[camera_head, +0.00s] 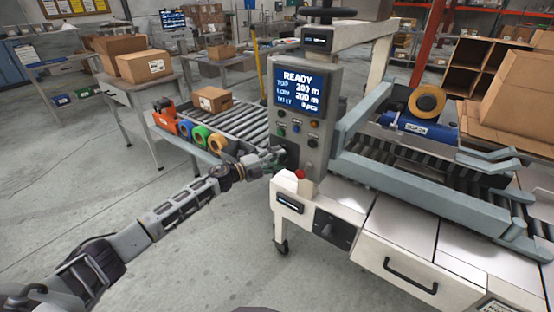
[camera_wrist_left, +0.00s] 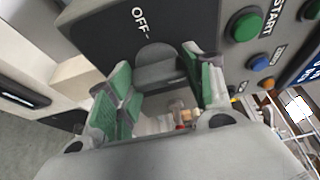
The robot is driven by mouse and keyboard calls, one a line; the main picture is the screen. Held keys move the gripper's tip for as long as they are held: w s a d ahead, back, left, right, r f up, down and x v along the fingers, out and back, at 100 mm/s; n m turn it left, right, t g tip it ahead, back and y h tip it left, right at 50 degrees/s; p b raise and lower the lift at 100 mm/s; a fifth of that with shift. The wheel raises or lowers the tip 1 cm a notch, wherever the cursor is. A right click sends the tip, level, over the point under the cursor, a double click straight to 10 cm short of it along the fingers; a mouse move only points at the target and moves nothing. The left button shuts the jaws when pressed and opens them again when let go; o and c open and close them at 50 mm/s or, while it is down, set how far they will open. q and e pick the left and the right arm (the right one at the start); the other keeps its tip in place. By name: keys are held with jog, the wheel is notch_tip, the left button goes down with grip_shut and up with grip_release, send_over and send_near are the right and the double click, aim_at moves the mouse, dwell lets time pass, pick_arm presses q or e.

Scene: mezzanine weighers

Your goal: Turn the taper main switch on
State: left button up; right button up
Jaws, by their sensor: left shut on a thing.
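The taper's control box (camera_head: 303,105) stands in the middle of the head view, its screen lit with READY. In the left wrist view, the main switch is a grey rotary knob (camera_wrist_left: 156,55) on a dark plate marked OFF (camera_wrist_left: 139,15). My left gripper (camera_head: 274,157) reaches the lower left of the box. In the wrist view its green-padded fingers (camera_wrist_left: 166,80) are on either side of the knob's grip, shut on it. The fingers hide part of the knob, and any ON mark is out of sight. My right gripper is not in view.
A green START button (camera_wrist_left: 245,25) and a blue button (camera_wrist_left: 260,61) sit beside the switch. A red button (camera_head: 299,174) is on the white machine body (camera_head: 375,215) below. A roller conveyor (camera_head: 240,120) with tape rolls runs behind my left arm. The floor at left is clear.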

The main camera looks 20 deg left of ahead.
pick_arm(q)
jog(key=shift+f, duration=0.1)
jog(key=o, duration=1)
jog(key=shift+v, duration=6)
jog(key=shift+a, duration=0.1)
